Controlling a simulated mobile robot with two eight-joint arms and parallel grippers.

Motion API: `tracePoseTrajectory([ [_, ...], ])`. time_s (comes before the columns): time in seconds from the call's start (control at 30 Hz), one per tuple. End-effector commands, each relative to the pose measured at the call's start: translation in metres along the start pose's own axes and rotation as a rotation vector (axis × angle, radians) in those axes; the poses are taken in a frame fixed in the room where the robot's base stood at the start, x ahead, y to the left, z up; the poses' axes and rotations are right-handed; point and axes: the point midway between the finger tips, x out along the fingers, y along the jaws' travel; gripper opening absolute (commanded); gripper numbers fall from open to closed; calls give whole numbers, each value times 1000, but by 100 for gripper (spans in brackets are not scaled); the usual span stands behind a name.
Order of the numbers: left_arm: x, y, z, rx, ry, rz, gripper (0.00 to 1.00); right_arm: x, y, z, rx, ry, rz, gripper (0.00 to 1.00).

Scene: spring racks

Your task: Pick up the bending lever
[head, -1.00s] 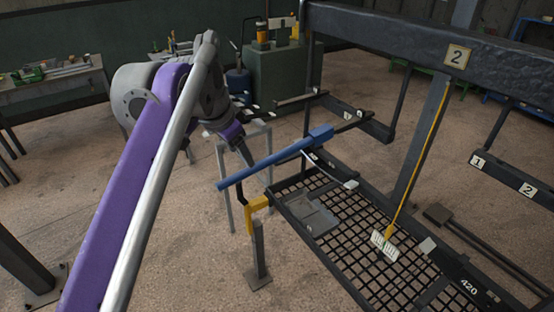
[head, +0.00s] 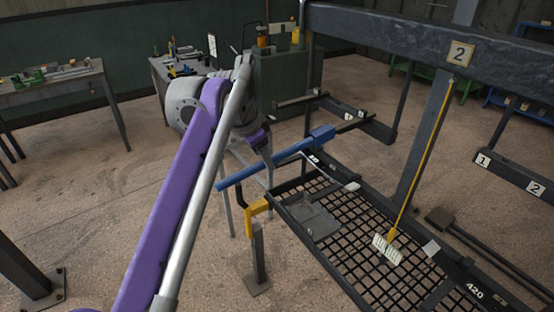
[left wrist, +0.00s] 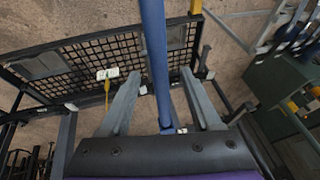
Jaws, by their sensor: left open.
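The bending lever appears to be the long blue bar (head: 290,154) with a thicker block at its right end. It lies across the near left corner of the mesh rack, above a yellow bracket. What bears it is not clear. In the left wrist view the bar (left wrist: 156,45) runs lengthwise between the two grey fingers of my open left gripper (left wrist: 158,70), with a gap on each side. My right gripper is not in view.
The mesh rack (head: 345,240) holds a grey plate (head: 315,220) and a yellow-handled tool with a white head (head: 387,248). The yellow bracket (head: 256,208) tops a post beside the rack. A dark beam (head: 400,35) spans above. The floor at left is mostly clear.

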Motion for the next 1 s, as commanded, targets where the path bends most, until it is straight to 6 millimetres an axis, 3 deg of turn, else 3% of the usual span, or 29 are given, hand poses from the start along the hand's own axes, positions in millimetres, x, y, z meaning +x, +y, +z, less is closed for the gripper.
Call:
tracePoseTrajectory([
  [0.13, 19, 1, 1, 0, 0, 0, 64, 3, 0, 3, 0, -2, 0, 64],
  [0.43, 22, 0, 0, 0, 0, 0, 63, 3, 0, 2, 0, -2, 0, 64],
  [0.77, 22, 0, 0, 0, 0, 0, 3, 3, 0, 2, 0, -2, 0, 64],
  [1.0, 21, 1, 0, -1, 1, -1, 0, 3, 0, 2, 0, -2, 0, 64],
])
